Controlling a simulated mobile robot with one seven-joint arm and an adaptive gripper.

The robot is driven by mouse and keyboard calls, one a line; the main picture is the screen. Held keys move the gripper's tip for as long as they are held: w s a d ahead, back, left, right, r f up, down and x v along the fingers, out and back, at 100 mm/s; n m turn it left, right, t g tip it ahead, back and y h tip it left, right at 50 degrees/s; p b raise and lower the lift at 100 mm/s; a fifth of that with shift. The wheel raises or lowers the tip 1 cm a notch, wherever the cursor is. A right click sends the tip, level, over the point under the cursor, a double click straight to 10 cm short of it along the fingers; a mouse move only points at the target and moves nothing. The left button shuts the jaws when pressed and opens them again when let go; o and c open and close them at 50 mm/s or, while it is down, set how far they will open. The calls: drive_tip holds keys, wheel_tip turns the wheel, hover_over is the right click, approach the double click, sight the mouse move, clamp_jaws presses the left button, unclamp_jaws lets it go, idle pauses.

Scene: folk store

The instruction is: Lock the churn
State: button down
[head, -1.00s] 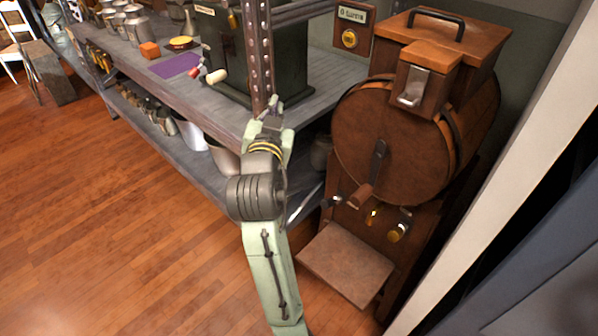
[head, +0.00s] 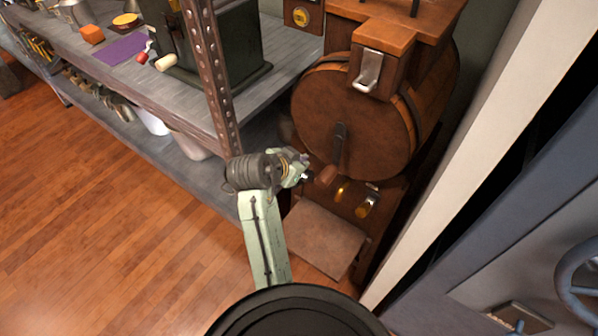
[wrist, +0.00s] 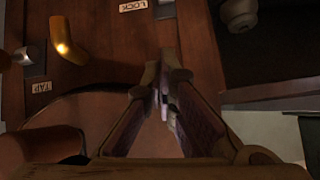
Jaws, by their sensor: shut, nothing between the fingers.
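The churn (head: 350,125) is a brown wooden barrel on a wooden stand, right of the shelf in the head view. A dark crank (head: 340,145) with a wooden grip (head: 326,176) hangs on its front. Below sit a brass tap (head: 341,190) and a brass knob (head: 365,206). The wrist view shows the LOCK label (wrist: 133,6) at the top edge, with a grey metal piece (wrist: 165,8) beside it, cut off by the frame. My gripper (head: 304,178) is shut and empty, left of the crank grip. In the wrist view its fingertips (wrist: 153,75) lie below the LOCK label. Contact cannot be told.
A metal shelf post (head: 207,65) stands left of the churn. A wooden board (head: 318,240) juts out low at the stand's front. The TAP label (wrist: 39,88) and curved brass tap (wrist: 66,42) are left in the wrist view. A pale post (head: 470,155) closes the right side.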

sight(300, 183)
drive_tip(key=x, duration=0.3)
drive_tip(key=shift+f, duration=0.25)
drive_tip(key=shift+s+a+f+p, duration=0.15)
drive_tip(key=shift+a+f, duration=0.1)
drive_tip(key=shift+f, duration=0.25)
drive_tip(key=shift+s+a+f+p, duration=0.15)
drive_tip(key=shift+a+f+p, duration=0.1)
drive_tip(key=shift+f, duration=0.3)
drive_tip(key=shift+s+a+f+p, duration=0.1)
drive_tip(key=shift+s+a+f, duration=0.15)
drive_tip(key=shift+f, duration=0.25)
drive_tip(key=shift+w, duration=0.1)
